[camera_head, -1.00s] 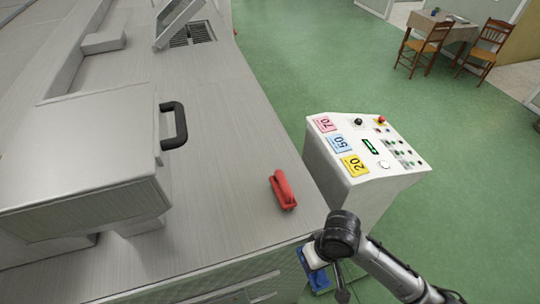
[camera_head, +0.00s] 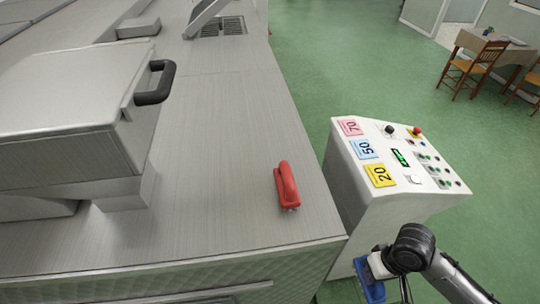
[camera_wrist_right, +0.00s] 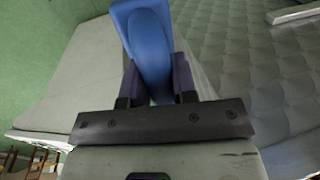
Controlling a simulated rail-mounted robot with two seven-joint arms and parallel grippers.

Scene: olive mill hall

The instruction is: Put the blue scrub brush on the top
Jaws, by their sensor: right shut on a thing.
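The blue scrub brush (camera_wrist_right: 150,45) is between the two fingers of my right gripper (camera_wrist_right: 156,82) in the right wrist view. The gripper is shut on it. In the head view the blue brush (camera_head: 370,281) shows low at the bottom, beside my right gripper (camera_head: 380,268), in front of the control cabinet and below the level of the metal top (camera_head: 215,205). The top is a wide brushed-steel surface at the left and middle. My left gripper does not show.
A red scrub brush (camera_head: 287,186) lies on the top near its right edge. A steel box with a black handle (camera_head: 155,83) stands on the left. A white control cabinet (camera_head: 350,225) with coloured number cards stands right of the top. The top's middle is clear.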

